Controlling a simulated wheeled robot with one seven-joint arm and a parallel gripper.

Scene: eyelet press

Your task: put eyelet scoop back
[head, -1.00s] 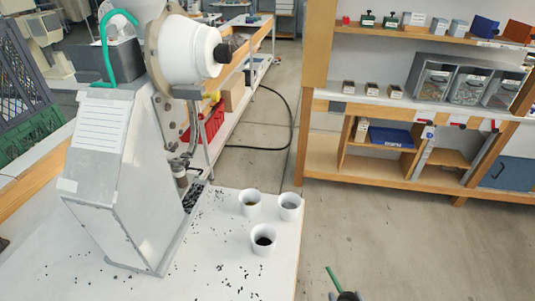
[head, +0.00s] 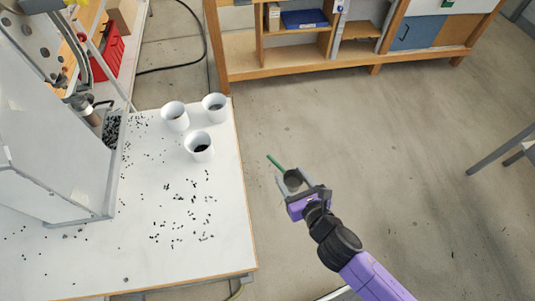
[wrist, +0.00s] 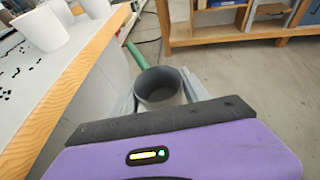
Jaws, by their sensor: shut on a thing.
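The eyelet scoop is a dark grey round cup (head: 292,180) with a green handle (head: 274,162). My gripper (head: 294,182) is shut on the scoop's cup, with one finger on each side, over the floor just right of the white table. In the wrist view the scoop (wrist: 158,88) sits between the fingers with its opening up and its green handle (wrist: 138,57) pointing away. The inside of the cup that I can see looks empty, but its bottom is not clear.
Three white cups (head: 199,146) stand on the white table (head: 130,260), among scattered small black eyelets (head: 180,212). A grey press (head: 50,130) stands at the left. A wooden shelf unit (head: 350,62) is at the back. The floor right of the table is mostly clear.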

